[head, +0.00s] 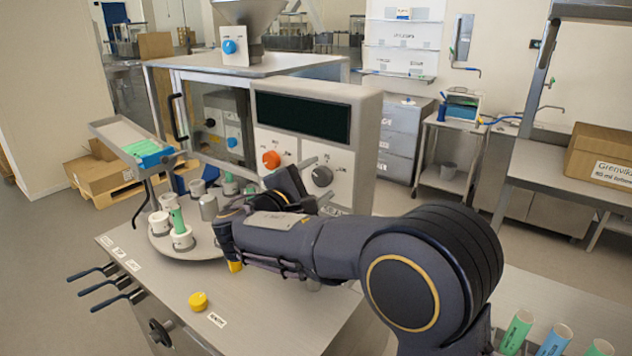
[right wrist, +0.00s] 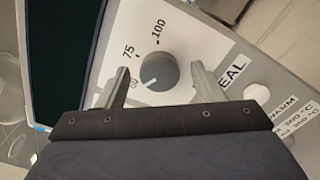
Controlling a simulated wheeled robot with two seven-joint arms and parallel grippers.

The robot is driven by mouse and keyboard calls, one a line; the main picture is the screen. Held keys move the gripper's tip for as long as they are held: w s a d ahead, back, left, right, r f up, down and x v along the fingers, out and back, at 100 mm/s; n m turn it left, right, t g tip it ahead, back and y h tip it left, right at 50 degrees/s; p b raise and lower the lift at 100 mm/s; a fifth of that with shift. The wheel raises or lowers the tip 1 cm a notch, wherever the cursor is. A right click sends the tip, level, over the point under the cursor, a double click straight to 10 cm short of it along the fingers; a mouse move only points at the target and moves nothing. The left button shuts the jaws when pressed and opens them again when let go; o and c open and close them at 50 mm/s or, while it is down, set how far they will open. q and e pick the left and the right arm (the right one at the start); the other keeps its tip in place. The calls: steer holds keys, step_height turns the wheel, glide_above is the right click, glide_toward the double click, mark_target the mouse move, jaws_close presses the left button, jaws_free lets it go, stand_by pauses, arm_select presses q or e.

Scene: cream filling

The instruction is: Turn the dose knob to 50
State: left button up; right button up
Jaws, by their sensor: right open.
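The dose knob (right wrist: 160,71) is a round dark grey knob on the white panel, with a white pointer mark on its lower left side. The mark points toward a partly hidden number below 75; 75 and 100 are printed above the knob. In the head view the dark knob (head: 320,176) is on the machine's front, right of an orange knob (head: 271,160). My right gripper (right wrist: 161,75) is open, with one finger on each side of the dose knob; I cannot tell whether they touch it. My left gripper is not in view.
A dark display (head: 303,117) is above the knobs. A round turntable (head: 160,245) with several white cups and a green tube stands left of my right arm. Coloured tubes (head: 517,331) stand at the lower right.

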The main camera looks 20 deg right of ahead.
steer(key=b+v, duration=0.2)
steer(key=v, duration=0.5)
steer(key=shift+s+a, duration=0.2)
steer(key=shift+a, duration=0.1)
steer(key=shift+f, duration=0.1)
